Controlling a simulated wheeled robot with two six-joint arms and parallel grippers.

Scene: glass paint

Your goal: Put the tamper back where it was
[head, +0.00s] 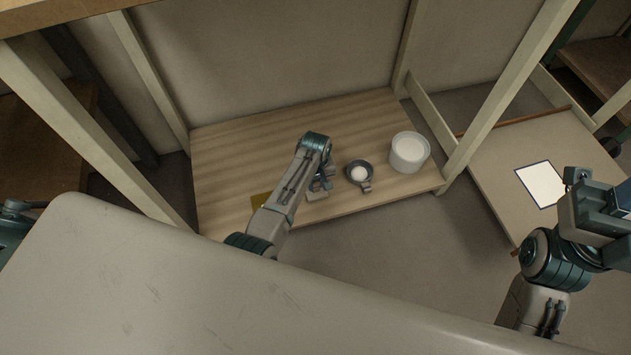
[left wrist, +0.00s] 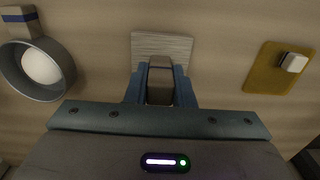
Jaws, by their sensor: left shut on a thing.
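My left gripper (left wrist: 160,88) is shut on the grey-brown handle of what looks like the tamper (left wrist: 160,64). A pale, finely ridged rectangular plate (left wrist: 163,43) shows just past the handle; I cannot tell whether it touches the table. In the head view, my left gripper (head: 322,184) is low over the wooden table (head: 230,150), left of a dark round dish (head: 370,165), and partly hides what it holds. A yellow mat (left wrist: 262,80) with a small pale block (left wrist: 294,62) lies on the right in the left wrist view. My right gripper (head: 574,178) is at the right edge, its fingers unclear.
The dish holds a white round thing (head: 358,174). A white tub (head: 409,153) stands to its right. The table's back left is clear. Pale posts (head: 510,85) frame the table. A white sheet with a dark border (head: 540,184) lies on the right-hand table.

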